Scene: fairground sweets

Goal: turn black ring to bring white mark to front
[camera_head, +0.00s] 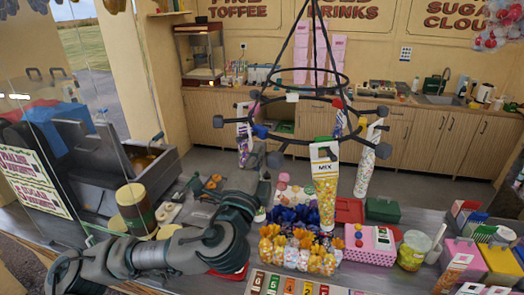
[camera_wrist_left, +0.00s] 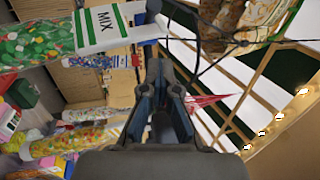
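The black ring (camera_head: 280,139) hangs level on dark cords above the counter, with dark knobs around its rim. The white mark (camera_head: 292,98) is on its far side, left of centre. A red mark (camera_head: 337,103) is at the far right and a blue one (camera_head: 260,131) at the near left. My left gripper (camera_head: 257,153) is raised just below the ring's near left side; contact cannot be told.
More sweet tubes hang from the ring, one at the right (camera_head: 367,165). Below stand bags of sweets (camera_head: 295,250), a pink box (camera_head: 370,245) and a green box (camera_head: 383,209). A glass pane (camera_head: 75,150) is at the left.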

